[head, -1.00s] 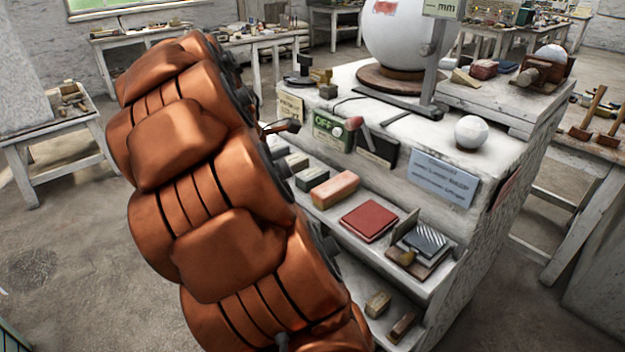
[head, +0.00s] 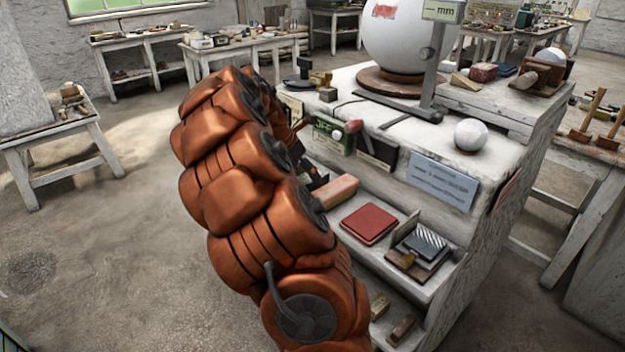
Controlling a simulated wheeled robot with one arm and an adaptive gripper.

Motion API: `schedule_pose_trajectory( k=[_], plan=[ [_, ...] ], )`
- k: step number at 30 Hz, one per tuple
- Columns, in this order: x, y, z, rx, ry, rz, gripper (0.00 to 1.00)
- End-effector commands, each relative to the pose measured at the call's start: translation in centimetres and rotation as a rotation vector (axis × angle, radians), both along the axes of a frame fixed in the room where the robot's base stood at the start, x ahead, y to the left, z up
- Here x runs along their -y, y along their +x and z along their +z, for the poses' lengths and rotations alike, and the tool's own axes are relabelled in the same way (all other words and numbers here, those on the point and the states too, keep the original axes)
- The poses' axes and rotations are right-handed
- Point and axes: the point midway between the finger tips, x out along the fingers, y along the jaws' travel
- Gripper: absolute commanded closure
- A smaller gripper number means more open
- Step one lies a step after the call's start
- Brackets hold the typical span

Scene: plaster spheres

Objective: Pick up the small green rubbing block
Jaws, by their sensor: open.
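The small green rubbing block is not clearly visible now. Its spot on the upper shelf, just left of the pinkish-orange brick (head: 335,190), is covered by my arm and dark parts. These dark angular parts look like the end of my gripper (head: 317,178), at shelf level beside the brick's left end. The gripper is open, but most of it is hidden behind my orange arm. I cannot tell whether it touches the block.
A red pad (head: 369,224) and a dark box with a striped top (head: 422,245) lie on the shelf. A green meter box (head: 331,136), a blue-grey plaque (head: 442,181) and a small white sphere (head: 470,134) are above. Small blocks (head: 402,328) lie lower. Floor at left is clear.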

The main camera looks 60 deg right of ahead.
Motion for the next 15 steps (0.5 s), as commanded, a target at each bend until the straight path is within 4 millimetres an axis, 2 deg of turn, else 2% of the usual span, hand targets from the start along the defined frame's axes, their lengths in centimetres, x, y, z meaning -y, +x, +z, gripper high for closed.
schedule_pose_trajectory(
  k=[4,7,15],
  plan=[
    [0.9,-1.0,-1.6,-0.003,0.001,-0.005,0.19],
    [1.4,-1.0,-2.7,-0.003,0.000,-0.001,0.19],
    [1.8,-1.1,-3.5,0.000,-0.002,-0.002,0.19]
  ],
)
